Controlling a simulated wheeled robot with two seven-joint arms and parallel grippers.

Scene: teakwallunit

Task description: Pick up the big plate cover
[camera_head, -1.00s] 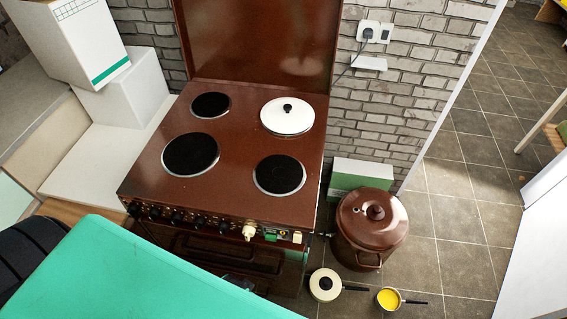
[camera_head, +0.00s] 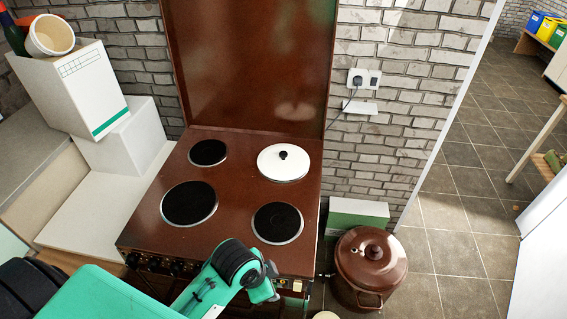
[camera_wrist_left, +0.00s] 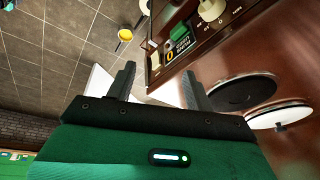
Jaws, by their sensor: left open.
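The big plate cover (camera_head: 283,162), a round white lid with a black knob, lies on the back right of the brown stove (camera_head: 235,180). In the head view my turquoise left arm reaches the front of the stove, short of the cover; the fingers cannot be made out there. My right gripper is not in view.
Bare black hotplates (camera_head: 278,223) (camera_head: 189,203) (camera_head: 208,153) share the stove top. A raised brown stove lid (camera_head: 247,70) stands behind. A brown pot (camera_head: 371,265) is on the floor to the right. White boxes (camera_head: 70,90) stand at the left.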

